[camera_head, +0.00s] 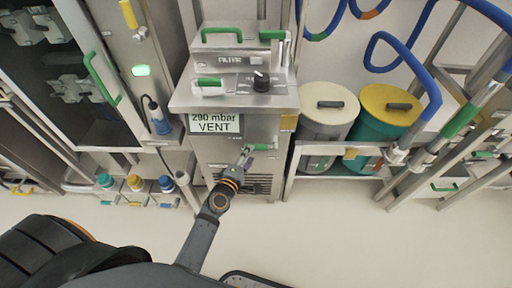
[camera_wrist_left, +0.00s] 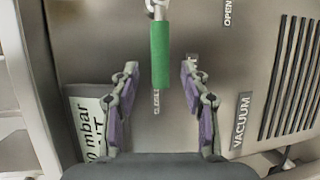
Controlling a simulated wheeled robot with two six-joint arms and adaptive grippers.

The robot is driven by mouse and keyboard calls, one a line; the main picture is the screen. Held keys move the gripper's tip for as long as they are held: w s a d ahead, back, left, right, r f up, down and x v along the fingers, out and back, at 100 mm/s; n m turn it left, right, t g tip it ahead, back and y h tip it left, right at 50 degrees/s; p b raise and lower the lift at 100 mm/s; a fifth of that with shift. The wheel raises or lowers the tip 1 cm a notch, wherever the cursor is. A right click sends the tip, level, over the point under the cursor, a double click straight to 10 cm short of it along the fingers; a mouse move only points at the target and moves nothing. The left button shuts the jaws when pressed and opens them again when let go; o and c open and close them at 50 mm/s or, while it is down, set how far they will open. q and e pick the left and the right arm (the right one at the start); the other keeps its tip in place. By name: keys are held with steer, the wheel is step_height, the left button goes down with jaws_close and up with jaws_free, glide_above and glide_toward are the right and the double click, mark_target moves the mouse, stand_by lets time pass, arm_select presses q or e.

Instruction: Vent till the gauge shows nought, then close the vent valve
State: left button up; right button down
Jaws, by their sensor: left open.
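The gauge display (camera_head: 214,123) on the front of the steel cabinet reads "290 mbar VENT". Part of it also shows in the left wrist view (camera_wrist_left: 88,125). The vent valve has a green lever handle (camera_head: 263,147) just below the display. In the left wrist view the green handle (camera_wrist_left: 160,55) runs up and down the picture, its lower end between the fingertips. My left gripper (camera_head: 247,151) is open at the handle, with a finger on either side and visible gaps. "OPEN" and "VACUUM" labels are beside it, and another label is partly hidden. My right gripper is not in view.
A white-lidded drum (camera_head: 328,104) and a yellow-lidded drum (camera_head: 388,108) stand on a shelf to the right. Blue hoses (camera_head: 380,43) hang above. The floor in front is clear.

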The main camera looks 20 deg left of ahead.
mark_target(262, 147)
arm_select(q)
steer(key=x, duration=0.5)
steer(key=shift+w+f, duration=0.1)
steer(key=shift+w, duration=0.3)
steer(key=shift+c, duration=0.3)
jaws_close()
